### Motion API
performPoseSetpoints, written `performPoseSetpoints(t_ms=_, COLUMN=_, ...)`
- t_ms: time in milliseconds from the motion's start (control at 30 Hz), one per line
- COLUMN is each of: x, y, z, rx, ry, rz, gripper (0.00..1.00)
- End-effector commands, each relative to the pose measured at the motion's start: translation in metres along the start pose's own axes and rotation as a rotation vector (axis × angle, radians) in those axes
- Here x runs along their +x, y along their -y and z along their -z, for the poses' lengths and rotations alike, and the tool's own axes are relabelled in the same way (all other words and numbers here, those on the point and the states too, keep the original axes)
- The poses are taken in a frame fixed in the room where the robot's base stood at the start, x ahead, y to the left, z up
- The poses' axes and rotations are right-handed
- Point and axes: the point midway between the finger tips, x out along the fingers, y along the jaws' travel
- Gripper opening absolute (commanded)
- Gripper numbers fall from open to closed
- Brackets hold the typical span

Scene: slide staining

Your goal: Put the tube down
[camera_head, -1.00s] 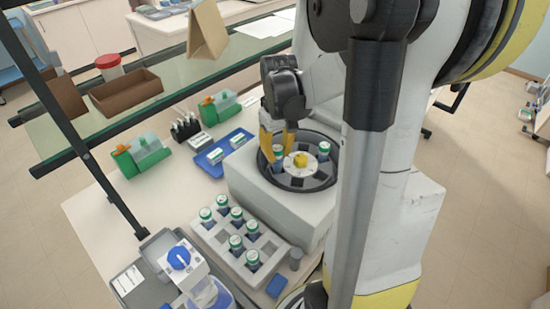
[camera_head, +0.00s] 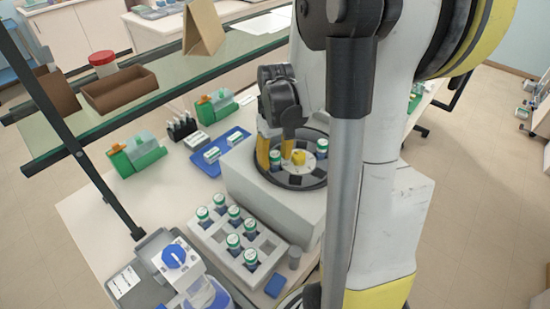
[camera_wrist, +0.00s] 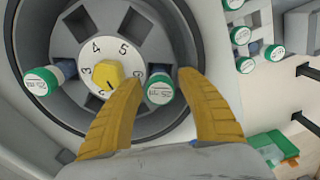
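The tube (camera_head: 275,158), with a green-rimmed white cap, stands in a slot of the round dark rotor (camera_head: 300,179) of the grey centrifuge. In the wrist view its cap (camera_wrist: 160,88) is beside the yellow hub, near the number 6. My gripper (camera_head: 275,152) has its two yellow fingers on either side of this tube. In the wrist view the fingers (camera_wrist: 162,80) look spread, with a narrow gap beside the cap. A second capped tube (camera_head: 321,147) sits across the rotor. The tube's lower part is hidden in the slot.
A grey rack (camera_head: 283,243) with several capped tubes stands in front of the centrifuge. A blue tray (camera_head: 233,142), green boxes (camera_head: 137,155) and a glass shelf (camera_head: 95,125) are to the left and behind. A blue-topped bottle (camera_head: 175,257) stands at front left.

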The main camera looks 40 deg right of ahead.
Motion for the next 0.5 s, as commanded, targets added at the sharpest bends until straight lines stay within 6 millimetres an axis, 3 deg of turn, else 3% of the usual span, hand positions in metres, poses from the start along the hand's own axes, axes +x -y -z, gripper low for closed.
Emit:
performPoseSetpoints(t_ms=267, x=-0.017, y=0.000, z=0.000, rx=0.000, ry=0.000, rz=0.000, gripper=0.45)
performPoseSetpoints(t_ms=500, x=-0.073, y=0.000, z=-0.001, rx=0.000, ry=0.000, rz=0.000, gripper=0.45)
